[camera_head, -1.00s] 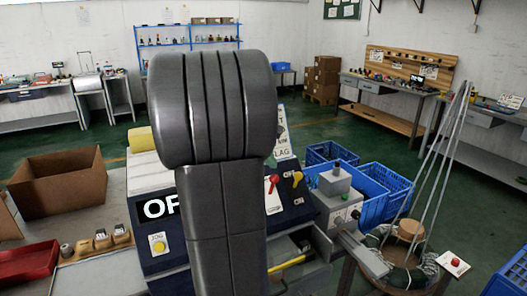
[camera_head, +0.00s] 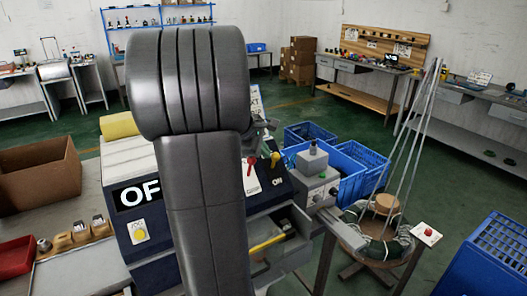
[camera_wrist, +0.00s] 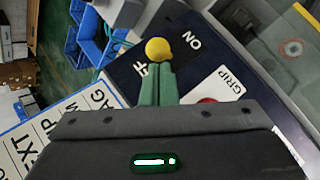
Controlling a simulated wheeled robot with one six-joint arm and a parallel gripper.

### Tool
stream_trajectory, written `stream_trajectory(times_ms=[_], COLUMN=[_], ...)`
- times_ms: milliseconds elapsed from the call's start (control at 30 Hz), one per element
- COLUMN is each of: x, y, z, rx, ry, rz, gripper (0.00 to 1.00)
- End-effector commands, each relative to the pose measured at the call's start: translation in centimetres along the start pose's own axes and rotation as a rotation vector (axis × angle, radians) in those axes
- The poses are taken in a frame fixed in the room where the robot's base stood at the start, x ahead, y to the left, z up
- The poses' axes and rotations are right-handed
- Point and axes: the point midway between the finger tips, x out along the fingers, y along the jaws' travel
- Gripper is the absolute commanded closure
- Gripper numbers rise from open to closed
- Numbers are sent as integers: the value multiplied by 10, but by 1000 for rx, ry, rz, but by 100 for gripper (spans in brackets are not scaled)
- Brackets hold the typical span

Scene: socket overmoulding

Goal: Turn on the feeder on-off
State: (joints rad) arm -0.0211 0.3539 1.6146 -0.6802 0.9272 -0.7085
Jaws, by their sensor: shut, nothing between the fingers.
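A lever with a yellow ball knob (camera_wrist: 158,50) stands on a dark blue panel (camera_wrist: 128,72) between ON and a partly hidden OFF in the wrist view. The knob also shows in the head view (camera_head: 275,160), just above the word ON. My gripper (camera_wrist: 158,68) has its green fingers together, with nothing between them. Their tips are right at the knob in the wrist view; I cannot tell whether they touch it. In the head view my arm hides much of the panel and most of the gripper. No label reading "feeder" is legible.
A red lever (camera_head: 251,166) stands left of the yellow knob, by a GRIP label (camera_wrist: 223,82). A grey box with a green button (camera_head: 323,177), blue crates (camera_head: 362,170) and a red button box (camera_head: 428,232) are to the right. A cardboard box (camera_head: 40,175) is at left.

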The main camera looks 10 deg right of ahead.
Motion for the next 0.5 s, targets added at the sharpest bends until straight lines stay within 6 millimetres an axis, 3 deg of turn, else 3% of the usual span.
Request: stream_trajectory(times_ms=[500], x=[2], y=[-6], z=[4], rx=[49], ry=[48], rz=[49], gripper=[100])
